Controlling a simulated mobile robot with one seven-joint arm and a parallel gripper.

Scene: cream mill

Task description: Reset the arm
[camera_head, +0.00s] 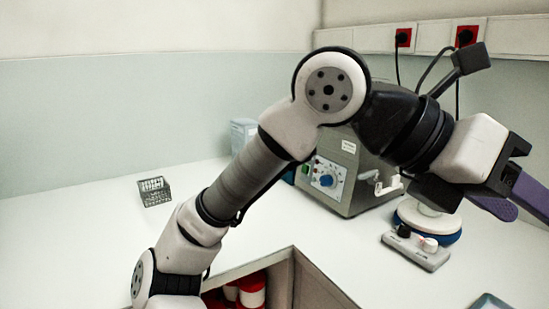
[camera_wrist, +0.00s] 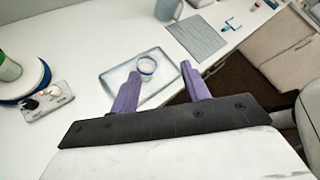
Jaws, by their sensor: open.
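My gripper (camera_wrist: 158,88) has two purple fingers that stand apart in the wrist view, with nothing held between them. It points down over the counter. Beyond the fingers a small clear round container (camera_wrist: 147,66) stands on a pale tray (camera_wrist: 122,82); the left finger overlaps part of the tray. In the head view my arm arches across the picture, and my gripper (camera_head: 518,196) is at the right edge, with its tips partly cut off.
A grey mill machine (camera_head: 345,165) stands at the back of the counter, partly behind my arm. A small control box (camera_head: 415,250) is near it. A wire rack (camera_head: 154,191) sits left.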

